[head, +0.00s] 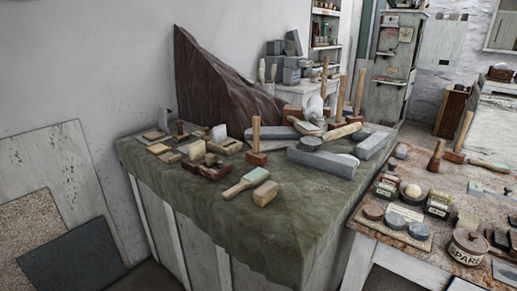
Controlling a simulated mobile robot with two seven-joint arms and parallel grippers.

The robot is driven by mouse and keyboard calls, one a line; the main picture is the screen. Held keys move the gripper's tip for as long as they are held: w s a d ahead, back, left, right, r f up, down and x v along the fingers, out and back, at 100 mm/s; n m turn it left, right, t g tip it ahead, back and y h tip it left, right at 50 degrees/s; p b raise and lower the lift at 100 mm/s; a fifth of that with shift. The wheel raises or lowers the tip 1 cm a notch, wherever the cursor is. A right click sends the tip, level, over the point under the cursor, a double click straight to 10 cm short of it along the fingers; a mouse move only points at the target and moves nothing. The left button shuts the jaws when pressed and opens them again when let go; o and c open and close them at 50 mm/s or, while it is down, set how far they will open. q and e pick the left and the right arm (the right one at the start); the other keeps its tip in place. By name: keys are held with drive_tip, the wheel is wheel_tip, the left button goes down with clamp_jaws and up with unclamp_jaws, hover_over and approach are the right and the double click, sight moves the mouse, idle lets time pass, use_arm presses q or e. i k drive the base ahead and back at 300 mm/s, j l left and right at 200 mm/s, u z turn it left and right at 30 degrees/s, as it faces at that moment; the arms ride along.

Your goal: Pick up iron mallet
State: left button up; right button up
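Several mallets with wooden handles are in the head view, and I cannot tell for certain which is the iron one. One mallet (257,158) stands handle-up on the green cloth of the left table, with a brown block-like head. More upright handles (341,98) rise among grey blocks at the back of that table, their heads partly hidden. On the right table, a mallet with a rounded brown head (435,164) stands beside another with a tilted handle (463,131). Neither of my grippers is in view.
The cloth-covered table (290,222) has a bare front part. Grey stone blocks (322,161), a brush (246,183) and small wooden blocks crowd its back. The right table holds jars, round discs and a tin (467,247). Panels (75,263) lean on the left wall.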

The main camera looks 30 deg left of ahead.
sight(253, 156)
drive_tip(key=j+z, duration=0.1)
drive_tip(key=j, duration=0.75)
drive_tip(key=j+z, duration=0.15)
drive_tip(key=j, duration=0.7)
drive_tip(key=k+j+z, duration=0.1)
drive_tip(key=j, duration=0.75)
